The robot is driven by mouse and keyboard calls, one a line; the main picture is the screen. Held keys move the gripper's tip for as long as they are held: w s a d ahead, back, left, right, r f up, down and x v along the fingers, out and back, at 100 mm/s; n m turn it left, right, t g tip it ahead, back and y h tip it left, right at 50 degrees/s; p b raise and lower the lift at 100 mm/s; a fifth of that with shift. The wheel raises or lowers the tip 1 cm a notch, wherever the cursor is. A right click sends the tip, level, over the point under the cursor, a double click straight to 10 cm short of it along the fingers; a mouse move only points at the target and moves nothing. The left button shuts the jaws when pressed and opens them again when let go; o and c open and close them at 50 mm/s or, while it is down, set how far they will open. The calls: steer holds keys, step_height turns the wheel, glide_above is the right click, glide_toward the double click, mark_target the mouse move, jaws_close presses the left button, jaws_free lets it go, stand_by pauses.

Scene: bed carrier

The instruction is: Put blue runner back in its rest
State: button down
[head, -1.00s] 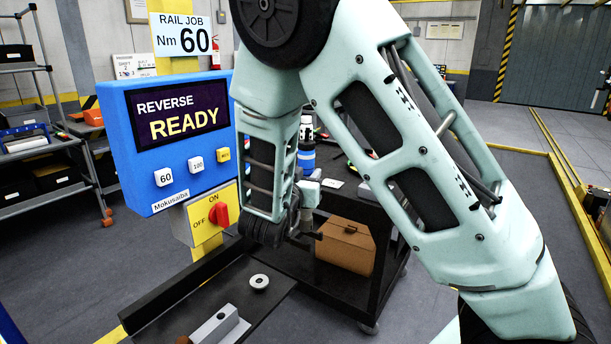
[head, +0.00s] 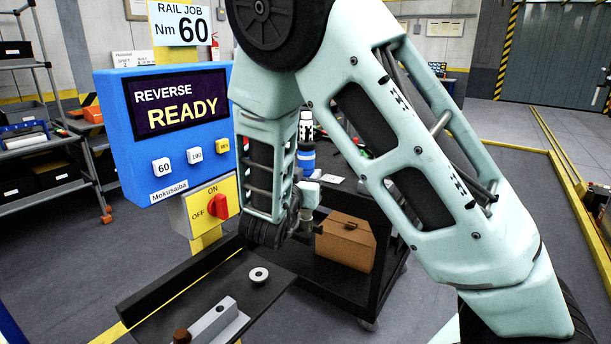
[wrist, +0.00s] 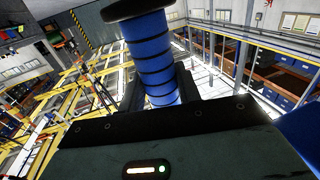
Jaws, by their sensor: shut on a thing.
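The blue runner (wrist: 152,62) is a blue cylinder with dark bands and a wide dark cap at its far end. In the wrist view my gripper (wrist: 162,100) is shut on it, with dark jaws on either side of its lower part. The head view shows my wrist end hanging near the cart, but the jaws and the held runner are hidden there behind my arm. I cannot pick out the runner's rest with certainty.
A blue control panel (head: 130,170) reading REVERSE READY stands left of my arm, above a yellow switch box (head: 198,212). A dark plate (head: 240,290) with a metal block (head: 215,322) lies in front. A black cart (head: 385,240) carries bottles and a cardboard box (head: 345,240).

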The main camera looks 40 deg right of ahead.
steer(key=shift+f+b, duration=2.45)
steer(key=shift+f, duration=0.9)
steer(key=c, duration=0.9)
jaws_free()
steer(key=shift+f, duration=0.15)
steer(key=b+v, duration=0.1)
steer(key=v, duration=1.6)
steer(key=shift+a, duration=0.2)
